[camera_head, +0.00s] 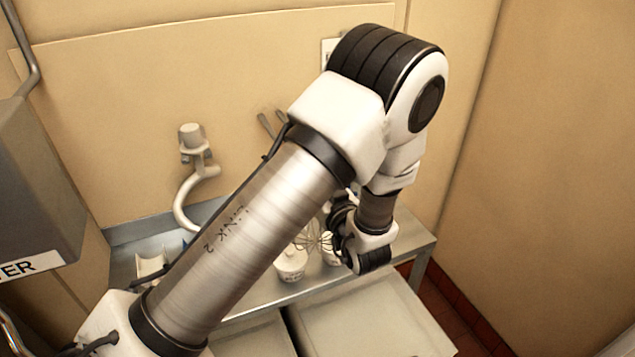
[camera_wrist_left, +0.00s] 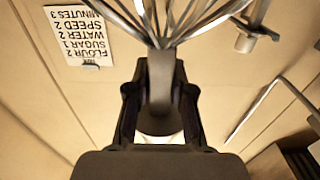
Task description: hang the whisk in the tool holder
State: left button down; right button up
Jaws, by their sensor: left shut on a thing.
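The whisk shows its thin wire loops (camera_head: 318,241) in the head view, just left of my left gripper (camera_head: 342,218). In the left wrist view my left gripper (camera_wrist_left: 160,100) is shut on the grey handle of the whisk (camera_wrist_left: 161,75), and the wires spread toward the top edge. In the head view my arm and wrist hide most of the whisk. Two thin utensil ends (camera_head: 265,124) show against the back wall above my arm; I cannot tell whether they are in the tool holder, which I cannot make out. My right gripper is not in view.
White lettered containers (camera_head: 290,266) stand on the metal shelf (camera_head: 415,246) below the whisk. A curved hook fixture (camera_head: 184,198) is at the back wall. A grey box (camera_head: 35,190) juts in at left. A recipe card (camera_wrist_left: 85,35) is on the wall. The right wall is bare.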

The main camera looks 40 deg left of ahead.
pick_arm(q)
jog(key=x, duration=0.2)
jog(key=shift+w+a+f, duration=0.15)
jog(key=shift+a+f, duration=0.1)
jog(key=shift+a, duration=0.1)
jog(key=shift+x, duration=1.1)
jog(key=x, duration=1.7)
jog(key=shift+w+a+f, duration=0.15)
jog(key=shift+a+f, duration=0.1)
jog(key=shift+f, duration=0.2)
jog(key=shift+d, duration=0.2)
jog(key=shift+f, duration=0.1)
jog(key=shift+f+b, duration=0.1)
jog(key=shift+b, duration=0.25)
